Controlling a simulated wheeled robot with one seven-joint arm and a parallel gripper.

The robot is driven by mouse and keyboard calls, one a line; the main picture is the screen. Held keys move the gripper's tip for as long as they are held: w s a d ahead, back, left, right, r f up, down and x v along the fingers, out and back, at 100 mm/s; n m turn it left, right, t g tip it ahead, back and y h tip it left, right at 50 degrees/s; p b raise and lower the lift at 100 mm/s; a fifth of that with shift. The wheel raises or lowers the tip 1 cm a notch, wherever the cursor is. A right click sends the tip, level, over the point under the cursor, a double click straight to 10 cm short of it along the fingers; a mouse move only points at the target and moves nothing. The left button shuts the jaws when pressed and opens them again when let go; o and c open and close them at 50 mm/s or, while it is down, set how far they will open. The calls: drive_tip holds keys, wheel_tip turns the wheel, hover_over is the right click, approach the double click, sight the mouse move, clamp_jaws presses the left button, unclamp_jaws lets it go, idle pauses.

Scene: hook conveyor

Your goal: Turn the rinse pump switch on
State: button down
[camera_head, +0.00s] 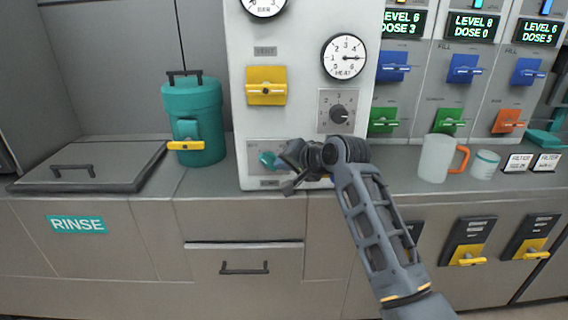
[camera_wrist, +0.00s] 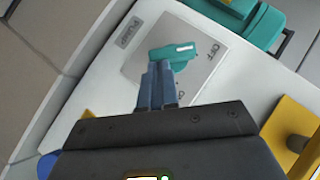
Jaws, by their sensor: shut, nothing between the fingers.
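The rinse pump switch is a teal knob (camera_head: 268,159) low on the white panel, on a grey plate. In the wrist view the teal knob (camera_wrist: 168,53) has a white mark on its end towards the OFF lettering. Other lettering beside the fingers is partly hidden. A PUMP label is on the panel beside the plate. My gripper (camera_head: 285,160) is at the right of the knob in the head view. In the wrist view my gripper (camera_wrist: 158,66) is shut and empty, its fingertips at the knob's near edge; I cannot tell whether they touch.
Above the knob are a yellow vent switch (camera_head: 266,86), a heat gauge (camera_head: 344,57) and a dark dial (camera_head: 339,113). A teal canister (camera_head: 194,120) with a yellow-handled tap stands to the left. A mug (camera_head: 435,158) and a small cup (camera_head: 485,165) stand to the right.

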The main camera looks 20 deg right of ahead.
drive_tip(key=shift+d+f+m+t+y+b, duration=0.15)
drive_tip(key=shift+f+m+t+y+b, duration=0.35)
drive_tip(key=shift+m+y+b, duration=0.15)
idle(0.3)
drive_tip(key=f+m+t+y+b, duration=0.1)
drive_tip(key=m+t+b, duration=0.1)
drive_tip(key=b, duration=0.3)
drive_tip(key=a+f+m+t+y+b, duration=0.1)
drive_tip(key=m+t+b, duration=0.1)
drive_tip(key=b, duration=0.4)
drive_tip(key=f+m+t+y+b, duration=0.1)
drive_tip(key=f+m+t+b, duration=0.1)
drive_tip(key=b, duration=0.4)
drive_tip(key=shift+w+a+m+t+y, duration=0.2)
drive_tip(key=shift+m+t+y, duration=0.25)
drive_tip(key=shift+m, duration=0.5)
drive_tip(key=shift+w+a+f+m+t+h+b, duration=0.1)
drive_tip(key=shift+a+m+t+h+b, duration=0.2)
drive_tip(key=shift+m+t+b, duration=0.8)
drive_tip(key=shift+w+a+f+m+t+h+b, duration=0.1)
drive_tip(key=shift+m+t+h+b, duration=0.45)
drive_tip(key=shift+b, duration=1.05)
drive_tip(key=shift+a+g+b, duration=0.25)
drive_tip(key=shift+g+b, duration=0.05)
drive_tip(key=shift+b, duration=0.55)
